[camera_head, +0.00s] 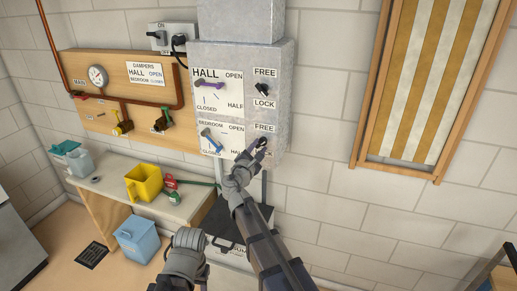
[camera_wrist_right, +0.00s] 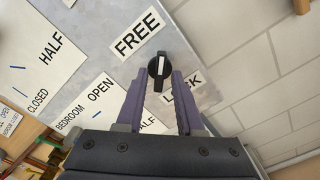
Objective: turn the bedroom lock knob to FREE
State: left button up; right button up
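The bedroom lock knob (camera_wrist_right: 159,68) is black with a white mark and sits between the FREE (camera_wrist_right: 137,34) and LOCK (camera_wrist_right: 182,96) labels. In the wrist view its mark runs nearly straight up the picture, oblique to the tilted labels. In the head view the knob (camera_head: 262,143) shows at the lower right of the grey panel. My right gripper (camera_wrist_right: 158,76) is open, with one purple finger on each side of the knob; I cannot tell whether they touch it. In the head view it (camera_head: 257,152) covers the LOCK label. My left arm shows at the bottom, its fingers unseen.
Above are the hall lock knob (camera_head: 262,90) and the purple hall lever (camera_head: 210,85). The blue bedroom lever (camera_head: 212,140) is just left of my right gripper. A bench (camera_head: 180,208) with a yellow container (camera_head: 144,183) stands lower left.

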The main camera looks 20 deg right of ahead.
jog(key=shift+o, duration=0.4)
jog(key=v, duration=0.7)
jog(key=shift+s+a, duration=0.25)
jog(key=shift+s, duration=0.1)
jog(key=s+f+m+g+y, duration=0.3)
jog(key=s+f+m+g, duration=0.6)
jog(key=s+f+m, duration=0.4)
jog(key=s+a+f+m+g+y, duration=0.1)
jog(key=s+a+f+g+y, duration=0.2)
jog(key=s, duration=0.4)
jog(key=s+a+f+m+g+y, duration=0.2)
jog(key=s+a+f, duration=0.3)
jog(key=s+a, duration=0.3)
jog(key=shift+f+m+g+y, duration=0.3)
jog(key=shift+f+g+y, duration=0.1)
jog(key=shift+g, duration=0.2)
